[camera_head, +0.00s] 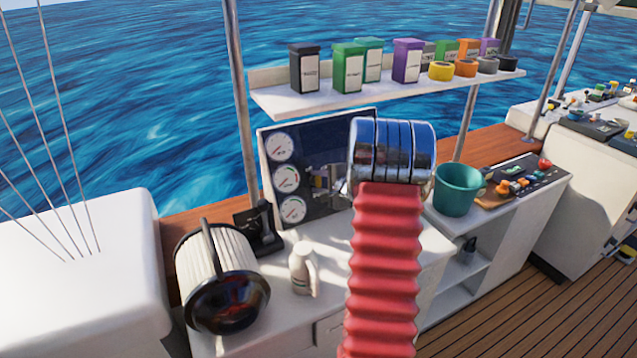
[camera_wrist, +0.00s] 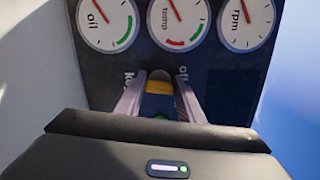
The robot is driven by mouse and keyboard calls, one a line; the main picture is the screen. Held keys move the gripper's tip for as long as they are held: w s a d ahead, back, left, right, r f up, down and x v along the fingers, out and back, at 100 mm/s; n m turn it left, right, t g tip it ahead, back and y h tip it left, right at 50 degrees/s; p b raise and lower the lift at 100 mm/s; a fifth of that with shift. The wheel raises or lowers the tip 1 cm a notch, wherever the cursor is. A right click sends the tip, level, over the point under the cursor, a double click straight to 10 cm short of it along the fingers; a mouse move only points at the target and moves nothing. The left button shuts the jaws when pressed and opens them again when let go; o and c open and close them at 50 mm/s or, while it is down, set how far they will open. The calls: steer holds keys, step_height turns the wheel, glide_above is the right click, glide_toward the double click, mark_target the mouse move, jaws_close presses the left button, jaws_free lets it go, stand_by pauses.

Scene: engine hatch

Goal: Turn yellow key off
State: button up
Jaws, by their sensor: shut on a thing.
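The yellow key (camera_wrist: 158,87) sits on the dark gauge panel (camera_wrist: 228,85), just below the middle gauge. My gripper (camera_wrist: 160,92) is shut on the key, with one finger on each side of it. The label "off" is to the right of the key; a partly covered label is to its left. In the head view my gripper (camera_head: 322,184) is at the dark panel (camera_head: 327,136), right of the gauges. The key is too small there to make out well. My red and chrome arm hides the panel's right part.
The panel carries three round gauges (camera_head: 286,178). A shelf (camera_head: 300,99) with several cans and tape rolls is above it. On the counter are a white jug (camera_head: 303,268), a large filter (camera_head: 217,280) and a teal bucket (camera_head: 456,191).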

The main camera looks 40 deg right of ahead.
steer(key=shift+a+f+n, duration=0.15)
steer(key=shift+f+n, duration=0.1)
steer(key=shift+n, duration=0.65)
steer(key=o, duration=1.1)
steer(key=shift+c, duration=0.2)
steer(key=shift+r, duration=0.1)
steer(key=shift+s+r, duration=0.1)
steer(key=shift+s+r, duration=0.3)
steer(key=shift+s, duration=0.3)
steer(key=v, duration=1.2)
steer(key=shift+a+r, duration=0.1)
